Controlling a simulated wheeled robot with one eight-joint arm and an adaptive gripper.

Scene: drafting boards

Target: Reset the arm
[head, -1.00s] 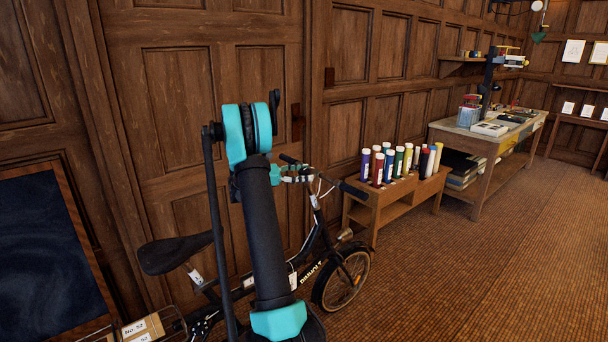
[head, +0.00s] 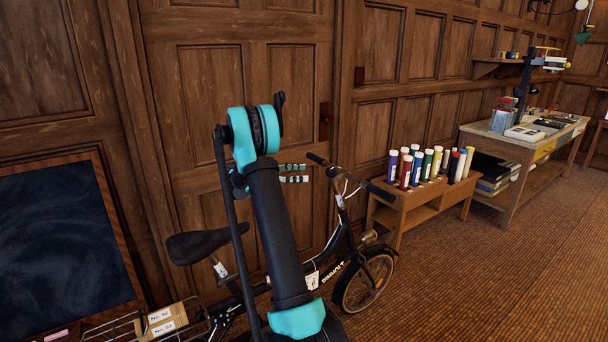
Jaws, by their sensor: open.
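My arm (head: 275,235), black with teal joints, rises through the middle of the head view and bends at a teal elbow (head: 255,138). My gripper (head: 304,173) shows small just right of the arm, its base hidden behind it. Its fingers point to the right and are apart, with nothing seen between them. In the picture it lies in front of the wood-panelled wall, left of the bicycle's handlebar.
A black bicycle (head: 342,268) stands behind my arm, partly hidden by it. A low wooden stand (head: 400,215) holds several coloured tubes. A work table (head: 520,150) stands farther right, and a dark framed board (head: 60,245) at left. The brown floor (head: 500,290) at right is clear.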

